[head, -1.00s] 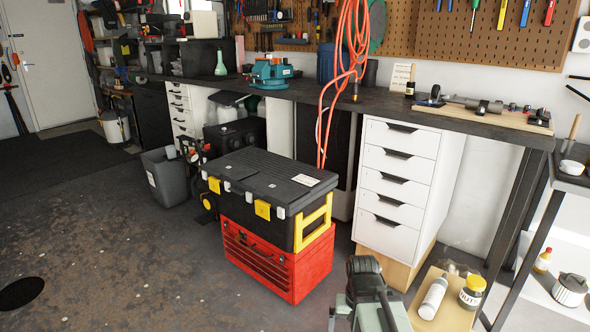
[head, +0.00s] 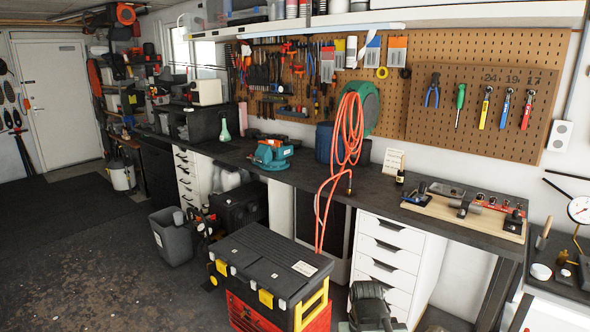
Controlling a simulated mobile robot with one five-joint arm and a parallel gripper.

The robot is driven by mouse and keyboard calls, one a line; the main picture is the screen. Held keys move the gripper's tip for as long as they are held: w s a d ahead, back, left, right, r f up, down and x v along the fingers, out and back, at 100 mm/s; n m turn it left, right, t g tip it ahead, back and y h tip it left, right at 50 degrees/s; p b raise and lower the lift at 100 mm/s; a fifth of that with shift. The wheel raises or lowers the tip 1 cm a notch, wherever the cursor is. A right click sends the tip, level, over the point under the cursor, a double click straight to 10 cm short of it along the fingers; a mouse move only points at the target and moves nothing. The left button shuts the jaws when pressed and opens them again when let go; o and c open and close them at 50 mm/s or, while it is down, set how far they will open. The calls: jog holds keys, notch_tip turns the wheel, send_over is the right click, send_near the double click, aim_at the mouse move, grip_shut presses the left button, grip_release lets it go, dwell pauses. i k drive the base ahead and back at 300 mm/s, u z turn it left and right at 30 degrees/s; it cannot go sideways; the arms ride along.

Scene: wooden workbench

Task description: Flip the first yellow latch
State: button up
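A black toolbox (head: 262,258) with a dark lid and a yellow side handle sits on a red tool chest (head: 250,317) on the floor, below the workbench. Two yellow latches show on its front: the left latch (head: 221,267) and the right latch (head: 266,298). Both look to lie flat against the front, though they are small in view. The lid is down. My folded dark arm (head: 370,308) shows at the bottom, right of the toolbox and apart from it. The gripper's fingertips cannot be made out.
The workbench (head: 300,177) runs behind the toolbox, with a white drawer unit (head: 385,262) under it at right. An orange hose (head: 346,135) hangs down behind the toolbox. A grey bin (head: 171,237) stands to the left. The floor at front left is open.

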aim_at(221, 266)
jog(key=u, duration=1.15)
jog(key=i, duration=2.3)
jog(key=u, duration=2.05)
